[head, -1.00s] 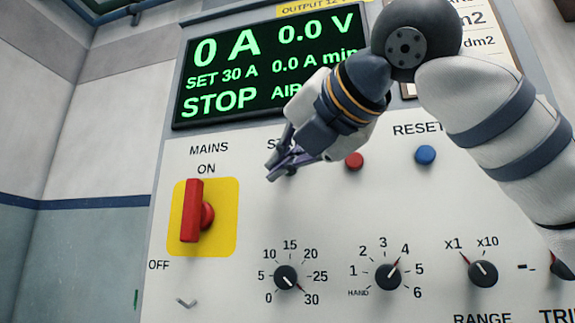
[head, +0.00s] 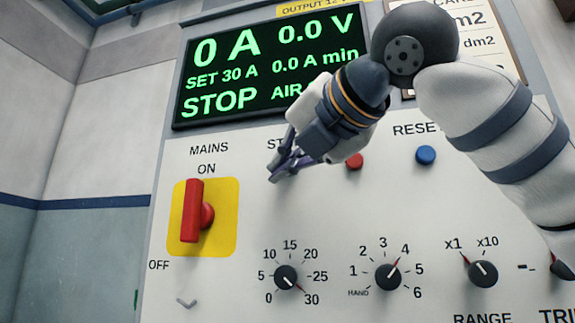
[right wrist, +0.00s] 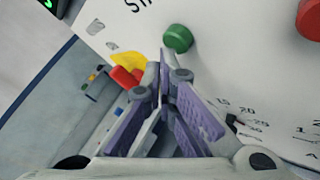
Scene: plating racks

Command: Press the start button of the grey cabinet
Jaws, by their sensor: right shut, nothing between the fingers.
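The grey cabinet (head: 330,225) fills most of the head view. Its green button (right wrist: 178,38) shows in the right wrist view, beside a partly cut-off label beginning "ST". In the head view my right gripper hides this button. My right gripper (head: 277,174) is shut and empty, its purple fingertips in front of the panel just below the "ST" label. In the right wrist view the fingertips (right wrist: 164,75) end a little short of the green button in the picture, and no contact is visible. The display (head: 262,68) reads STOP and 0 A. My left gripper is not in view.
A red mains switch (head: 193,210) on a yellow plate stands upright towards ON, left of my gripper. A red button (head: 354,161) and a blue button (head: 426,155) sit to the right. Several black knobs (head: 286,277) line the panel below.

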